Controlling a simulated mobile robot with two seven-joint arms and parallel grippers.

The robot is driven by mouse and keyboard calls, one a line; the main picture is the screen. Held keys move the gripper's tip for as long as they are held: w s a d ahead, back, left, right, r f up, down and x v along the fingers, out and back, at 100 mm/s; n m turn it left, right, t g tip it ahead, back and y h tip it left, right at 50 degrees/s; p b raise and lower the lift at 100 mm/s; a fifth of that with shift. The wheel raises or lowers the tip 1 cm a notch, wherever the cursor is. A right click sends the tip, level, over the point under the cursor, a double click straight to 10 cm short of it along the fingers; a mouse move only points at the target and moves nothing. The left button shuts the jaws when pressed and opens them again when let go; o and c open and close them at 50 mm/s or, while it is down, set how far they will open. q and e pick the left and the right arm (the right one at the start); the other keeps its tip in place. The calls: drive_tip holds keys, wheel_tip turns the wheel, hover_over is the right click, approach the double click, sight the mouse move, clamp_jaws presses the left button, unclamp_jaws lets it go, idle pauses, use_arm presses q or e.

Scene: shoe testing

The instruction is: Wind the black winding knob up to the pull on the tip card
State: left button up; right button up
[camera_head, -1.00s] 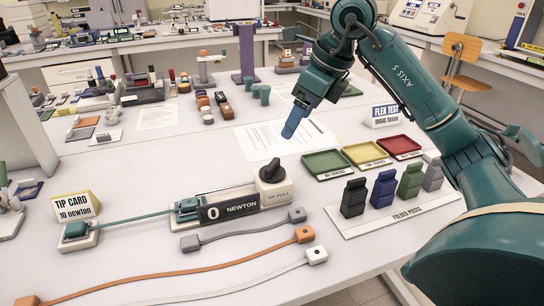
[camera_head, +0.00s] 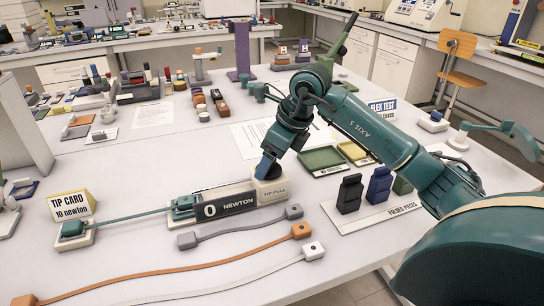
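The tip pull tester (camera_head: 240,202) lies on the white table, and its dark display (camera_head: 225,207) reads 0 NEWTON. The yellow tip card (camera_head: 71,204) stands at the left and reads 10 newton. A green strap (camera_head: 131,217) runs from the tester to a clamp block (camera_head: 73,231) by the card. My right gripper (camera_head: 266,167) points down at the tester's right end, with its blue fingers where the black winding knob sits. The fingers hide the knob, so I cannot tell whether they are shut on it. My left gripper is out of view.
Grey, orange and white straps (camera_head: 240,229) lie in front of the tester. Behind it to the right are a green tray (camera_head: 322,160) and a yellow tray (camera_head: 354,151), partly behind my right arm. Folded pieces (camera_head: 349,194) stand on a white board at the right.

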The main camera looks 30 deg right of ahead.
drive_tip(key=shift+c, duration=0.5)
drive_tip(key=c, duration=0.9)
drive_tip(key=shift+m, duration=0.4)
drive_tip(key=m, duration=0.1)
drive_tip(key=m+h, duration=0.1)
drive_tip(key=m, duration=0.1)
drive_tip(key=shift+a+m+t+h, duration=0.15)
drive_tip(key=shift+m+t+h, duration=0.15)
drive_tip(key=shift+t, duration=0.1)
drive_tip(key=shift+a+m+h+b, duration=0.1)
drive_tip(key=shift+m+h+b, duration=0.6)
drive_tip(key=shift+m, duration=1.5)
drive_tip(key=shift+h, duration=0.3)
drive_tip(key=o, duration=1)
